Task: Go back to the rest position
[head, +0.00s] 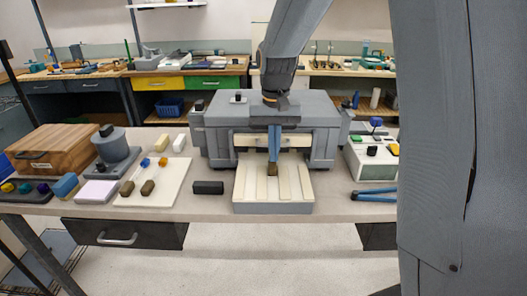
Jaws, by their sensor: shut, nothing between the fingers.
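My gripper (272,168) points straight down near the middle of the head view. Its narrow blue fingers are together, with brownish tips and nothing visibly held between them. The tips are in front of the grey machine (318,153) and over its pale slotted tray (250,192). I cannot tell whether the tips touch the tray. My arm comes down from the top of the picture, in front of the machine's middle.
A pale board (170,188) with small blue, orange and brown pieces lies left, beside a dark block (208,187). A wooden box (45,148) stands far left. Blue-handled pliers (374,194) and a pale device (362,165) are right. The floor in front is clear.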

